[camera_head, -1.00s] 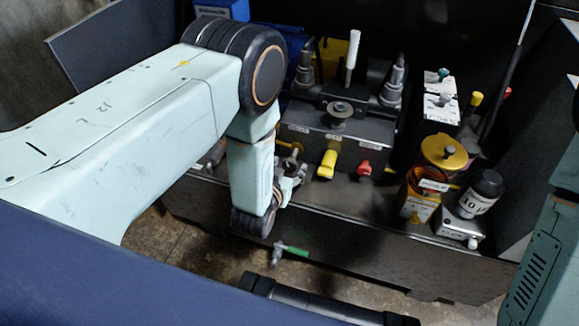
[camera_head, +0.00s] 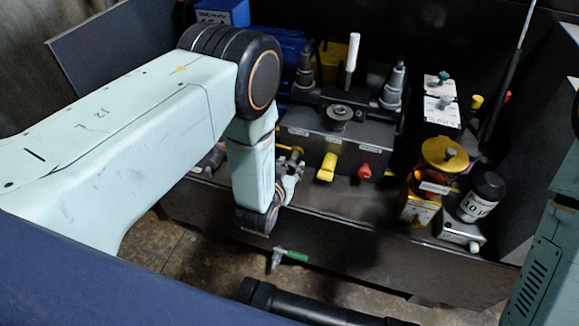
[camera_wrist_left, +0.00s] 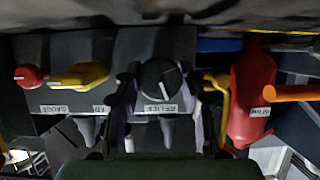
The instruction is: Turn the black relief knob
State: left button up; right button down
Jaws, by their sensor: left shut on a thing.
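The black relief knob (camera_wrist_left: 158,80) sits on a dark valve block in the left wrist view, above a label that reads upside down. A white pointer line on its face is slightly tilted. My left gripper (camera_wrist_left: 158,98) has one finger on each side of the knob and is shut on it. In the head view my left gripper (camera_head: 289,178) is at the left front of the valve block (camera_head: 333,143), where my arm and fingers largely hide the knob. My right gripper is not in view.
Beside the knob are a yellow lever (camera_head: 327,167) and a red knob (camera_head: 365,171). Amber and black-capped containers (camera_head: 482,195) stand on the right. A green-handled valve (camera_head: 293,255) hangs below the front edge. A red cylinder (camera_wrist_left: 252,95) shows in the wrist view.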

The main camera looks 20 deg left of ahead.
pick_arm(q)
jog(key=shift+c, duration=1.4)
jog(key=shift+a+n+h+p, duration=0.1)
jog(key=shift+n+h+p, duration=0.55)
jog(key=shift+n, duration=0.35)
jog(key=shift+n+h, duration=0.75)
jog(key=shift+n, duration=0.15)
jog(key=shift+a+f+n+h, duration=0.15)
jog(key=shift+n+h, duration=0.55)
jog(key=shift+n, duration=0.4)
jog(key=shift+n+t+h+b, duration=0.5)
jog(key=shift+n+b, duration=0.1)
jog(key=shift+n, duration=0.5)
